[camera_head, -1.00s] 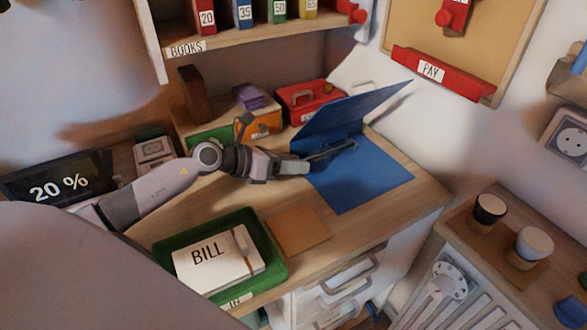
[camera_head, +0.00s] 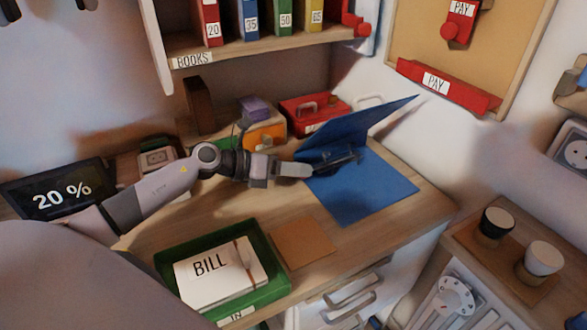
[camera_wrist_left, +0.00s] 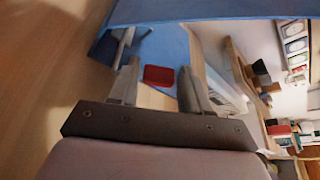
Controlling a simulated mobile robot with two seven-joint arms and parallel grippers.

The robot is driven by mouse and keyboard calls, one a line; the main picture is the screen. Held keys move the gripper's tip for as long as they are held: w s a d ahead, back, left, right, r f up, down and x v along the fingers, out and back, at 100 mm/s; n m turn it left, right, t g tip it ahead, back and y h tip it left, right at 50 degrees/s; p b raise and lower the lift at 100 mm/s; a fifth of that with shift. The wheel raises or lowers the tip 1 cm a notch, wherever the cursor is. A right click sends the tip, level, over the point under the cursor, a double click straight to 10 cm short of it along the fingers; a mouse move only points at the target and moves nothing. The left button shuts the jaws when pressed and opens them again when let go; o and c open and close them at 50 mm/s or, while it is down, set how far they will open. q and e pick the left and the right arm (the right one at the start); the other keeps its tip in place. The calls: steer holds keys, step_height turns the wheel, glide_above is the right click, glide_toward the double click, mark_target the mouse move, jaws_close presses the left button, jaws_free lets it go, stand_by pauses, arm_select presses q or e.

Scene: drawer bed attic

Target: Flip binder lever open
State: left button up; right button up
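The blue binder (camera_head: 372,193) lies open on the desk, its cover (camera_head: 362,118) tilted up. A dark metal lever mechanism (camera_head: 341,160) sits near its spine; the lever's exact position is too small to tell. My left gripper (camera_head: 309,170) is at the binder's left edge, close to the mechanism. In the left wrist view my left gripper (camera_wrist_left: 157,85) has its fingers apart, with the blue binder (camera_wrist_left: 165,44) ahead and metal parts (camera_wrist_left: 124,42) beside the left finger. Contact cannot be told. A red patch shows between the fingers, unclear what. My right gripper is not in view.
A green tray (camera_head: 272,288) with a BILL paper stack (camera_head: 212,270) and a brown sheet (camera_head: 303,242) lie in front. A red box (camera_head: 312,114) and an orange box (camera_head: 266,133) stand behind. A shelf (camera_head: 260,44) with books hangs above.

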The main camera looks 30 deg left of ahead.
arm_select(q)
steer(key=shift+o, duration=0.9)
steer(key=v, duration=0.5)
steer(key=shift+s+a, duration=0.25)
steer(key=shift+s, duration=0.05)
steer(key=shift+s+a+r, duration=0.4)
steer(key=shift+s+a, duration=0.05)
